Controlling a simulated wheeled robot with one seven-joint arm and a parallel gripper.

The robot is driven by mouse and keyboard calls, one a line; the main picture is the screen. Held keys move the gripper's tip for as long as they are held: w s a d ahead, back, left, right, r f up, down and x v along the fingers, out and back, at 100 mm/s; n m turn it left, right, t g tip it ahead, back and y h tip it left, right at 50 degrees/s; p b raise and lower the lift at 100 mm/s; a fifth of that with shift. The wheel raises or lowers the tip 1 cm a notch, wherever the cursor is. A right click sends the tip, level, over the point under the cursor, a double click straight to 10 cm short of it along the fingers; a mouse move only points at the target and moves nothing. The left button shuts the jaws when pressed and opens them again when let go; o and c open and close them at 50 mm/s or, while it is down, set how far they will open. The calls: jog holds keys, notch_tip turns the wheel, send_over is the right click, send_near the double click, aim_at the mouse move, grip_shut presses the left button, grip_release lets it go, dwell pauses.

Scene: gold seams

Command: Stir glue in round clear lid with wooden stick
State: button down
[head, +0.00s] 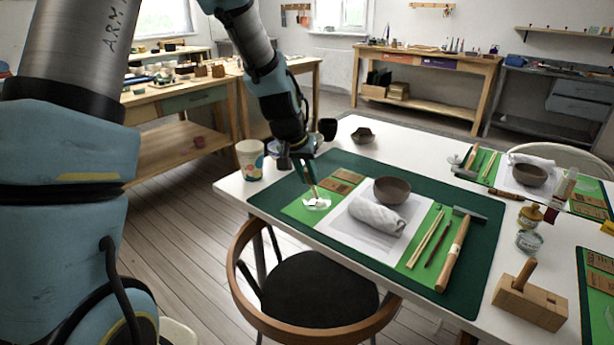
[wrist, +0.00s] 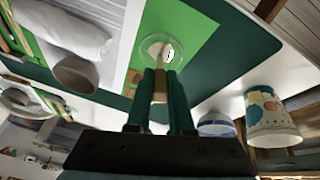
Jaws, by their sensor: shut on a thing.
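The round clear lid (head: 316,202) lies on the green mat at the left side of the place setting, with a pale patch of glue in it. It also shows in the wrist view (wrist: 176,52), beyond the fingertips. My gripper (head: 298,162) is above the lid and shut on the wooden stick (head: 311,188). In the wrist view the stick (wrist: 159,84) runs between my two green fingers (wrist: 160,100), and its far end reaches into the lid at the glue. I cannot tell how firmly the tip touches the lid.
A patterned cup (head: 249,158) stands on the table's left edge, near my gripper. Brown cards (head: 341,181), a rolled white cloth (head: 376,215) and a dark bowl (head: 392,190) lie to the right. A mallet (head: 455,250) lies further right. A chair (head: 305,290) stands in front.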

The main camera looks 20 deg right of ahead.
dwell(0.3)
jog(key=shift+p+v, duration=0.75)
jog(key=shift+v, duration=0.5)
jog(key=shift+r+p, duration=1.9)
jog(key=shift+r, duration=0.65)
jog(key=shift+a, duration=0.1)
